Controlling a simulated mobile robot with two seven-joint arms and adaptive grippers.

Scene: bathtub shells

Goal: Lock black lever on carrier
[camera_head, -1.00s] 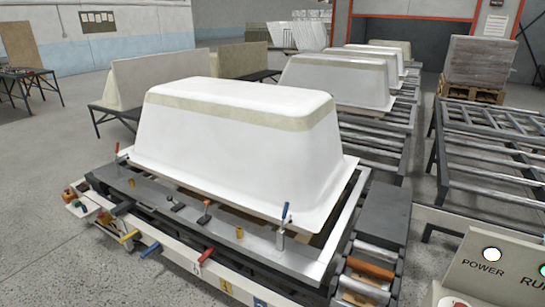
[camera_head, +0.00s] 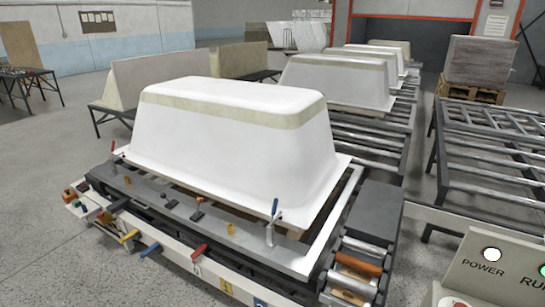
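The carrier (camera_head: 150,196) is a grey metal frame at the front, bearing an upside-down white bathtub shell (camera_head: 225,145). Two small dark levers sit on its front plate: one black lever (camera_head: 170,204) left of the middle, and another dark lever (camera_head: 197,213) just right of it. Whether either is locked is too small to tell. A red-handled upright clamp (camera_head: 115,149) stands at the carrier's left end, and a blue-handled clamp (camera_head: 273,214) stands at its right end. Neither of my grippers is in view.
Yellow knobs (camera_head: 231,229) stand on the front plate. Coloured handles, one red (camera_head: 200,251), stick out along the lower front edge. Rollers (camera_head: 361,264) lie right of the carrier, and a control panel (camera_head: 495,272) is at bottom right. Open floor lies to the left.

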